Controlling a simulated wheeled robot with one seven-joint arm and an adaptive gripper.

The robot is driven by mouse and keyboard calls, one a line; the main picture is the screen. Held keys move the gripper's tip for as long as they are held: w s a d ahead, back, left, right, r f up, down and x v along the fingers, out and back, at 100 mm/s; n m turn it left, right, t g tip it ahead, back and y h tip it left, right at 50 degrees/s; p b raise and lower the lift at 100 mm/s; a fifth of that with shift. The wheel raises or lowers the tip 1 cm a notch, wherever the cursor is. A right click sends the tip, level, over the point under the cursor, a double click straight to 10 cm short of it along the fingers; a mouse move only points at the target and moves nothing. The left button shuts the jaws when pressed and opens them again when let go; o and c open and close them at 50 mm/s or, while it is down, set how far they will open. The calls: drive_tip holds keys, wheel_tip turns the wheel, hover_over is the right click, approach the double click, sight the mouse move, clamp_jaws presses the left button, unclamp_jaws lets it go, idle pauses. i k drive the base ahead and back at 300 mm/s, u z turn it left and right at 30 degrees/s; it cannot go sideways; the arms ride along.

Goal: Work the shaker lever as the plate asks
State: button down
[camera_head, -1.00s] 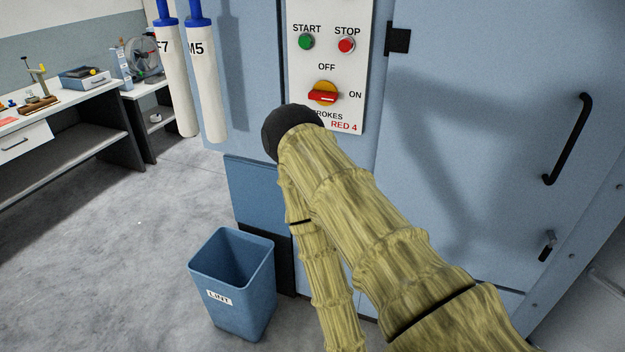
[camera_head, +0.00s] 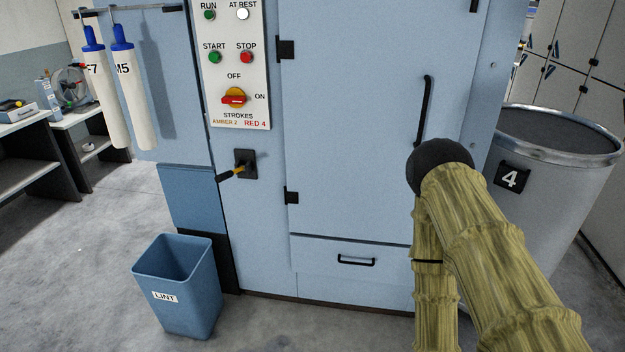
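The plate carries a green RUN lamp (camera_head: 209,14), a white AT REST lamp (camera_head: 243,14), a green START button (camera_head: 213,57), a red STOP button (camera_head: 246,57) and a red-on-yellow OFF/ON switch (camera_head: 233,98). My arm's sleeved links stand right of the lever, well apart from it. My gripper is out of view.
A blue LINT bin (camera_head: 178,290) stands on the floor below left of the lever. A door handle (camera_head: 424,110) and a drawer handle (camera_head: 356,261) stick out from the machine. A large drum marked 4 (camera_head: 556,200) stands at right. The floor at left is clear.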

sight(221, 177)
drive_tip(key=z, duration=0.4)
drive_tip(key=k, duration=0.55)
drive_tip(key=z, duration=0.5)
drive_tip(key=i, duration=0.8)
drive_tip(key=u, duration=0.5)
drive_tip(key=i, duration=0.9)
drive_tip(key=u, duration=1.3)
drive_tip(key=i, duration=0.4)
drive_tip(key=u, duration=0.45)
